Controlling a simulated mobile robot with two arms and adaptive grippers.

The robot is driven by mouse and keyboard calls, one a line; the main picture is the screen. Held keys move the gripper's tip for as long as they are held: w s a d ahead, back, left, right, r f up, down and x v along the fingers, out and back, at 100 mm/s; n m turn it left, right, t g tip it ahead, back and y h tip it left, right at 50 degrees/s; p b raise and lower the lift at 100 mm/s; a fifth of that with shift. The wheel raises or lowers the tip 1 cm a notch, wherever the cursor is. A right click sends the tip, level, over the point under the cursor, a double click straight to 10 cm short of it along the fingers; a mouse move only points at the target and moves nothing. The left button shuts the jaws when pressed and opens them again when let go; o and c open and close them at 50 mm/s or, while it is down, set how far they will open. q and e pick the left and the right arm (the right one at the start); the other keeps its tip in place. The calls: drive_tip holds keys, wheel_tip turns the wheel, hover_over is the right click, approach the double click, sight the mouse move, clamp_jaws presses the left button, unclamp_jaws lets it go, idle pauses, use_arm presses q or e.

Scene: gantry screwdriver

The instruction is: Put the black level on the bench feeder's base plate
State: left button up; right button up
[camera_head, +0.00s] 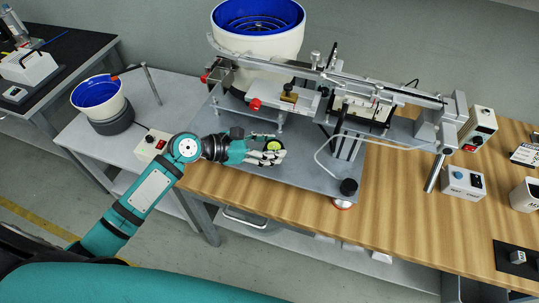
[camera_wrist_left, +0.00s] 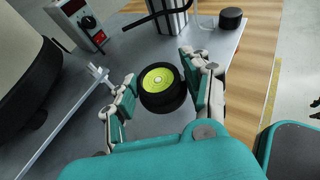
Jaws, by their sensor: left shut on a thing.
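The black level is a short black disc with a yellow-green bubble face (camera_head: 274,146). In the left wrist view the black level (camera_wrist_left: 160,88) sits between the two finger pads, its face toward the camera. My left gripper (camera_head: 276,151) is shut on it, over the left front part of the bench feeder's grey base plate (camera_head: 305,180). The base plate also shows behind the level in the left wrist view (camera_wrist_left: 140,45). I cannot tell whether the level's underside touches the plate. My right gripper is not in view.
The feeder's white bowl with blue inside (camera_head: 257,38) and its rail (camera_head: 365,85) stand behind my gripper. A black round knob (camera_head: 348,187) is at the plate's front right corner. The plate's front middle is clear.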

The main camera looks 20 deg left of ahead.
use_arm(q)
drive_tip(key=shift+f, duration=1.75)
drive_tip(key=shift+f, duration=0.1)
drive_tip(key=o, duration=1.2)
drive_tip(key=b+v, duration=0.1)
drive_tip(key=v, duration=1.1)
drive_tip(key=shift+a, duration=0.1)
